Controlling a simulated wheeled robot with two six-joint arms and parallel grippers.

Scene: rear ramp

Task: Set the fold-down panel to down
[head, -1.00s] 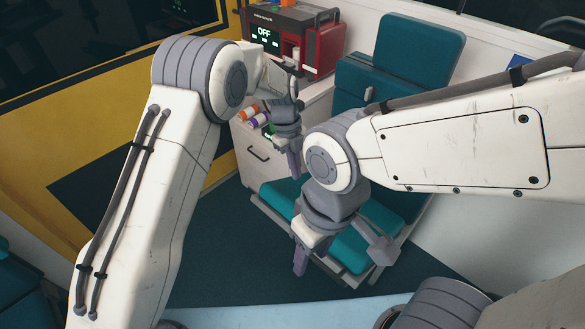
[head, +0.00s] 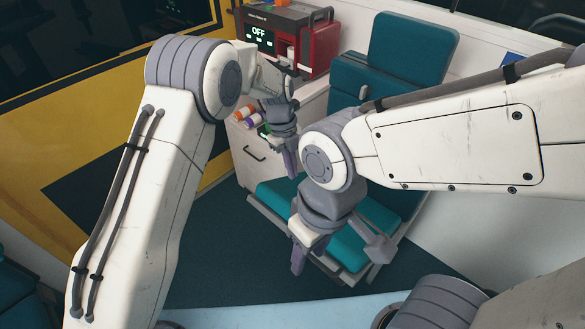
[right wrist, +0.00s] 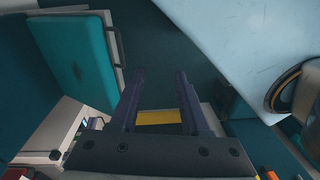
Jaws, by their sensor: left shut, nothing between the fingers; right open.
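A teal seat stands against the far wall. Its low, flat part (head: 350,250) lies roughly level in a grey frame, and its backrest (head: 410,50) is upright. Between them a teal block bears a small grey handle (head: 364,92). I cannot tell for sure which part is the fold-down panel. My left gripper (head: 291,165) is shut and empty beside the cabinet, behind my right arm. My right gripper (head: 305,260) is open and appears over the seat's front; its fingers (right wrist: 160,95) hold nothing.
A white cabinet (head: 245,170) stands left of the seat, with small coloured bottles on it. A red device (head: 318,45) reading OFF sits behind. A yellow wall (head: 90,190) is at left. Dark floor (head: 215,260) in front of the seat is clear. My arms hide part of the seat.

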